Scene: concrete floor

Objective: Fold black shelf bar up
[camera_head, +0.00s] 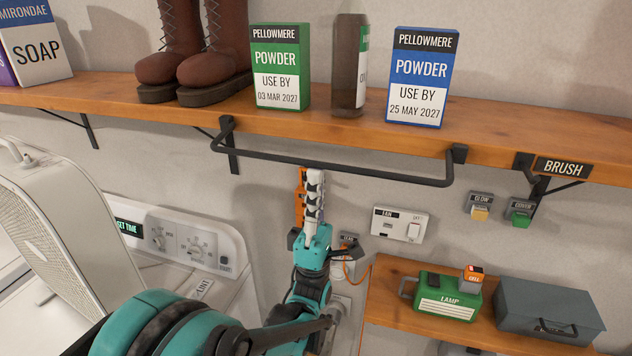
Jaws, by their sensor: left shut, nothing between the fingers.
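The black shelf bar (330,169) hangs in front of the wooden shelf (340,123). Its two side arms join mounts at the shelf's front edge, and its long rod sits below that edge. My left gripper (314,178) points upward with its fingers shut and empty. Its fingertips are just under the bar's rod, left of the rod's middle. I cannot tell whether they touch it. My right gripper is not in view.
Boots (198,55), a green powder box (279,67), a brown bottle (348,65) and a blue powder box (420,77) stand on the shelf above the bar. A white fan (55,230) is at left. A lower shelf holds a green lamp box (447,296) and a grey toolbox (548,312).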

